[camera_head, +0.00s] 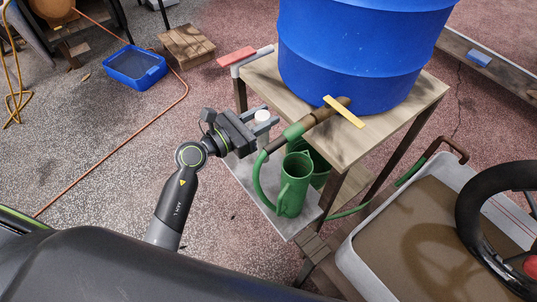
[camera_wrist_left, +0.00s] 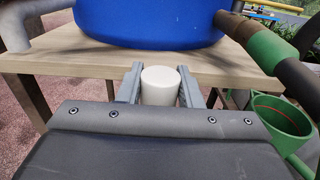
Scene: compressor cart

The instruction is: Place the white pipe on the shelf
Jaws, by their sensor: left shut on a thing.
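My left gripper (camera_head: 262,118) is shut on the white pipe (camera_head: 262,116), a short white cylinder. In the left wrist view the white pipe (camera_wrist_left: 160,86) sits between both fingers of the gripper (camera_wrist_left: 161,85), its round top end showing; its lower end is hidden. The gripper is in front of the near edge of the wooden table top (camera_head: 381,128), close to its height; I cannot tell whether the pipe touches that edge. My right gripper is not in view.
A blue barrel (camera_head: 350,50) fills much of the table top. Its brown and green spout (camera_head: 303,126) juts over the near edge, right of my gripper. A red-handled tool (camera_head: 237,57) lies at the left corner. A grey tub (camera_head: 362,240) stands at right.

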